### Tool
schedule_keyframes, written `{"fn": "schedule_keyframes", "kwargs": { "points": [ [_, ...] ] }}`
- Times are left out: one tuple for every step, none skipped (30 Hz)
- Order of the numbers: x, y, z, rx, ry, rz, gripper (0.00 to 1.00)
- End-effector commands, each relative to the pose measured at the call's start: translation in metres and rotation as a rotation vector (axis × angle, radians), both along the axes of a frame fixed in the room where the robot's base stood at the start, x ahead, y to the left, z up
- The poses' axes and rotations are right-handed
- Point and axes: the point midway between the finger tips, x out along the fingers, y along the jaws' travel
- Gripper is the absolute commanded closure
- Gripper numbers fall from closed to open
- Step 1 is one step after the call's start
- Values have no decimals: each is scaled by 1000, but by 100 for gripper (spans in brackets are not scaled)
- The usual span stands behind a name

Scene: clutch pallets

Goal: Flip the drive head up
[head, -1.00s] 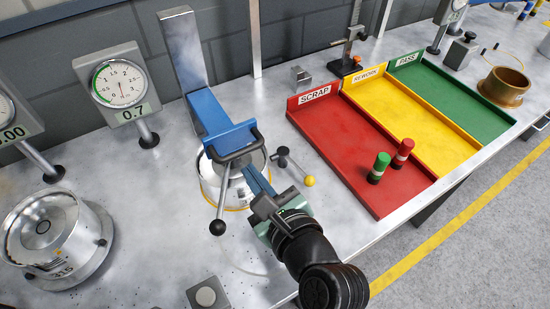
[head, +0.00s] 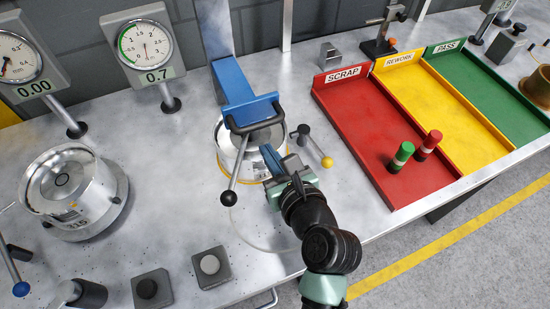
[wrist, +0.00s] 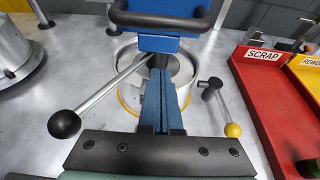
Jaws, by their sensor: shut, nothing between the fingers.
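The drive head is a blue arm (head: 236,82) with a black bar handle (head: 256,116) across its front end, lowered over a round silver fixture (head: 229,155) with a yellow base ring. A lever with a black ball (head: 229,198) sticks out at its lower left. My gripper (head: 267,150) has its blue fingers shut and empty, just in front of and below the handle, apart from it as far as I can tell. In the wrist view the shut fingers (wrist: 165,105) point towards the handle (wrist: 165,22), and the black-ball lever (wrist: 64,124) lies left of them.
A small lever with a yellow ball (head: 327,162) stands right of the fixture. The red scrap tray (head: 345,112) holds a green and a red peg. A second round silver unit (head: 72,190) and two button boxes (head: 210,267) stand at the left and front.

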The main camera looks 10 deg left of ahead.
Motion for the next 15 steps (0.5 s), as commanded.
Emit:
{"fn": "schedule_keyframes", "kwargs": {
  "points": [
    [8, 7, -2, 1, 0, 3, 100],
    [12, 9, -5, 1, 0, 3, 100],
    [18, 13, -7, 1, 0, 2, 100],
    [21, 15, -8, 1, -2, 2, 100],
    [24, 17, -10, 0, 0, 2, 100],
    [28, 19, -11, 0, -1, 1, 100],
    [31, 21, -13, -1, 0, 1, 100],
    [33, 22, -14, -1, -1, 0, 100],
    [35, 24, -14, 0, -1, 0, 100],
    [37, 25, -15, 0, -1, 0, 100],
    [38, 25, -16, 0, -2, -1, 100],
    [39, 26, -16, 0, -2, -1, 100],
    [39, 26, -16, -1, -2, 0, 100],
    [40, 27, -16, -2, -1, 0, 100],
    [40, 27, -17, -2, -1, 0, 100]
  ]
}}
